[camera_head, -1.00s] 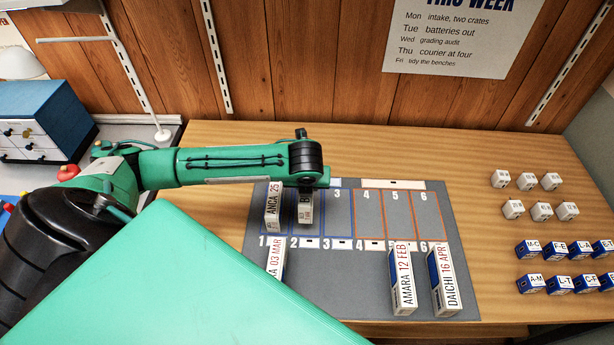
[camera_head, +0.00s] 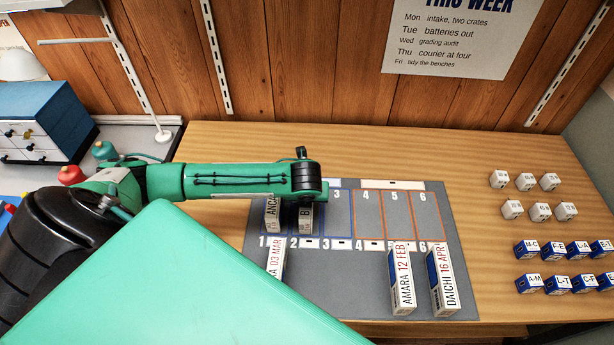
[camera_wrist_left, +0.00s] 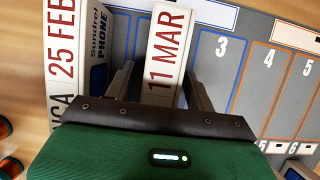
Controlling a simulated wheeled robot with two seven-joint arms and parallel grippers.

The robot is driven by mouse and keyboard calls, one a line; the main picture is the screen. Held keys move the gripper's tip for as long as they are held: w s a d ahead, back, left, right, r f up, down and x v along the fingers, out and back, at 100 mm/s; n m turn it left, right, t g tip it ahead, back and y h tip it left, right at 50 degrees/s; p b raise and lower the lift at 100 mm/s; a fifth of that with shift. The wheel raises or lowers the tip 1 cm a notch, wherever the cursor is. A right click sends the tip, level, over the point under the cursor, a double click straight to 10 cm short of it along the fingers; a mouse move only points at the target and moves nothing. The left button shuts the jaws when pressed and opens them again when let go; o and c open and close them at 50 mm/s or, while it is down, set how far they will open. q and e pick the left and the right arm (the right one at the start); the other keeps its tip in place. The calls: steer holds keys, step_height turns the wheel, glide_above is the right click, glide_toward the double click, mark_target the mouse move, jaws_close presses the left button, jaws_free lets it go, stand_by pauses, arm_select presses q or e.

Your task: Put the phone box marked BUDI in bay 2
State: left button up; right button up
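The phone box with a visible "B" (camera_head: 306,216) stands upright at bay 2 of the grey mat (camera_head: 350,275); the rest of its name is hidden. In the left wrist view its date strip reads 11 MAR (camera_wrist_left: 165,48). My left gripper (camera_wrist_left: 162,92) has a finger on each side of this box and appears shut on it. In the head view my arm hides the box's upper part. Whether its base touches the mat is hidden. My right gripper is not in view.
The ANCA box (camera_head: 271,215), dated 25 FEB, stands close beside it in bay 1. A box dated 03 MAR (camera_head: 275,257), the AMARA box (camera_head: 402,280) and the DAICHI box (camera_head: 441,280) stand at the front. Bays 3 to 6 look empty. Small cubes sit at the right.

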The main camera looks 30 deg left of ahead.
arm_select(q)
steer(key=v, duration=1.2)
steer(key=shift+d+r+b, duration=0.1)
steer(key=shift+r+b, duration=0.05)
steer(key=shift+b, duration=0.2)
